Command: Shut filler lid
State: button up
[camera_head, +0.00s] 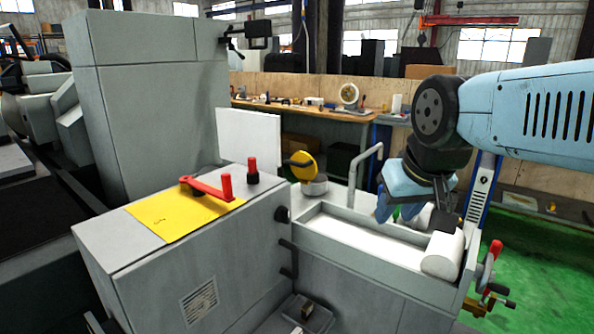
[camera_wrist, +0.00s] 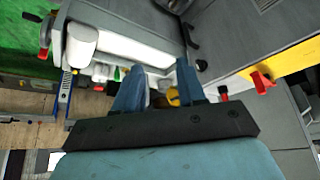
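The filler lid (camera_head: 303,166) is a round yellow disc with a dark handle across it. It stands raised on edge above a short grey filler neck (camera_head: 314,187), behind the grey machine cabinet. In the wrist view the yellow lid (camera_wrist: 173,97) shows small between my fingers, partly hidden by the right one. My gripper (camera_head: 397,211) points down above the white-lined trough, to the right of the lid and well apart from it. In the wrist view its two blue fingers (camera_wrist: 158,72) are spread with nothing between them.
A thin bent grey pipe (camera_head: 362,165) rises between the lid and my gripper. A white panel (camera_head: 249,138) stands left of the lid. A red lever (camera_head: 205,189) and a black-red knob (camera_head: 252,172) stick up from the cabinet top. A white roller (camera_head: 443,254) crosses the trough's near end.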

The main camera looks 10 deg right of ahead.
aim_at(303, 166)
jog(key=u, duration=1.15)
jog(key=i, duration=0.1)
jog(key=z, duration=2.9)
jog(key=k, duration=1.1)
jog(key=u, duration=1.5)
jog(key=i, duration=1)
jog(key=z, duration=0.05)
